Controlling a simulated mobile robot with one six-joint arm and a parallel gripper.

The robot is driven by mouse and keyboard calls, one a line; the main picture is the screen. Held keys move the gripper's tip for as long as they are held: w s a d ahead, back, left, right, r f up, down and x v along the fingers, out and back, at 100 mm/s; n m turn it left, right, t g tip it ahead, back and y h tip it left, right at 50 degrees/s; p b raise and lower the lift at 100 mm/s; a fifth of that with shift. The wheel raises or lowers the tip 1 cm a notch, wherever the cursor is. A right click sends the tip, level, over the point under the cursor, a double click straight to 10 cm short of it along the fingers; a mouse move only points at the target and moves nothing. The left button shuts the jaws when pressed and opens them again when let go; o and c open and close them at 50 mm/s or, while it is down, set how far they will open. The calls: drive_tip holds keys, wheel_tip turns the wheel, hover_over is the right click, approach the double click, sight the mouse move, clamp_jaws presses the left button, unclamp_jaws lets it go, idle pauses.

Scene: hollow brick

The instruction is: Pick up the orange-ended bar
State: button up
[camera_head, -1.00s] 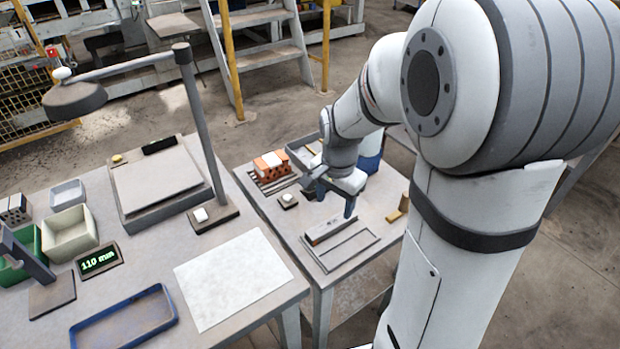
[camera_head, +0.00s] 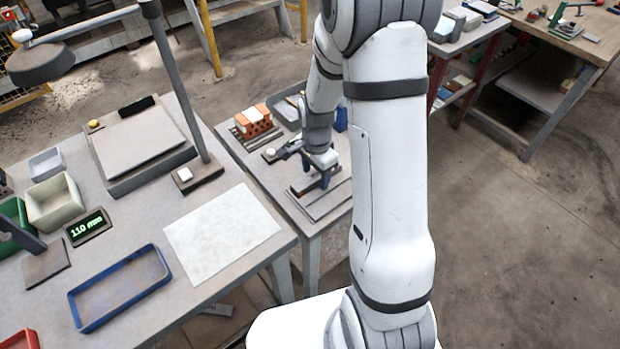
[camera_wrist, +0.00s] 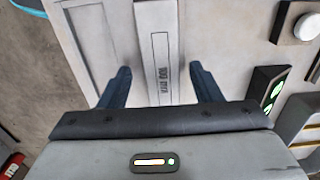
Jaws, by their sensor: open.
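A long pale grey bar (camera_wrist: 158,30) with a dark outline and printed marking runs between my fingers in the wrist view. I cannot make out an orange end on it. In the head view the bar (camera_head: 306,186) lies on the small table, partly hidden by my gripper (camera_head: 323,182). My gripper's two blue fingers, also in the wrist view (camera_wrist: 160,70), are open, one on each side of the bar with a gap on both sides. I cannot tell how far the fingertips are above the table.
An orange hollow brick (camera_head: 254,122) stands behind on the same table. A small block with a white button (camera_wrist: 306,26) and a green-lit display (camera_wrist: 266,84) lie right of the bar in the wrist view. A blue tray (camera_head: 120,287) and white sheet (camera_head: 222,233) are on the larger table.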

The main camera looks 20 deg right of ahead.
drive_tip(key=shift+f, duration=0.1)
drive_tip(key=c, duration=1.3)
drive_tip(key=shift+o, duration=0.2)
